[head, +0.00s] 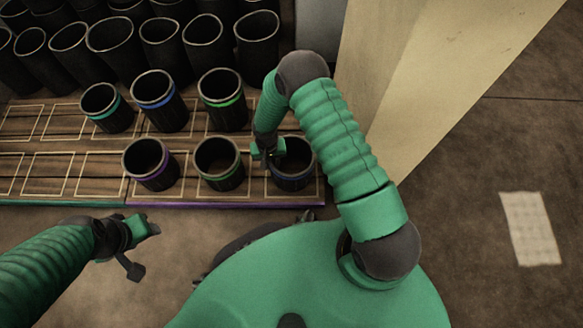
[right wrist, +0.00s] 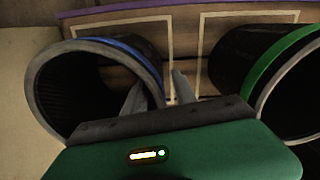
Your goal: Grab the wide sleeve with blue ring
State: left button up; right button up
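A black sleeve with a grey rim (head: 294,178) stands at the right end of the front row. In the right wrist view this sleeve (right wrist: 50,95) shows a blue ring. My right gripper (head: 268,158) is at its left rim; in the wrist view, one finger overlaps the mouth and the other is outside, with the wall between them. The fingers (right wrist: 158,95) are apart; contact with the wall cannot be told. Another blue-ringed sleeve (head: 165,115) stands in the back row. My left gripper (head: 146,250) is empty, its fingers apart, in front of the board.
A green-ringed sleeve (head: 219,178) stands close to the left of my right gripper. Purple- (head: 152,178), teal- (head: 110,120) and another green-ringed sleeve (head: 227,115) share the board (head: 60,172). Several plain black sleeves (head: 115,45) stand behind. A pale beam (head: 410,80) rises at the right.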

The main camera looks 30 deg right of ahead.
jog(key=shift+r, duration=0.15)
grip_shut()
dwell(1.3)
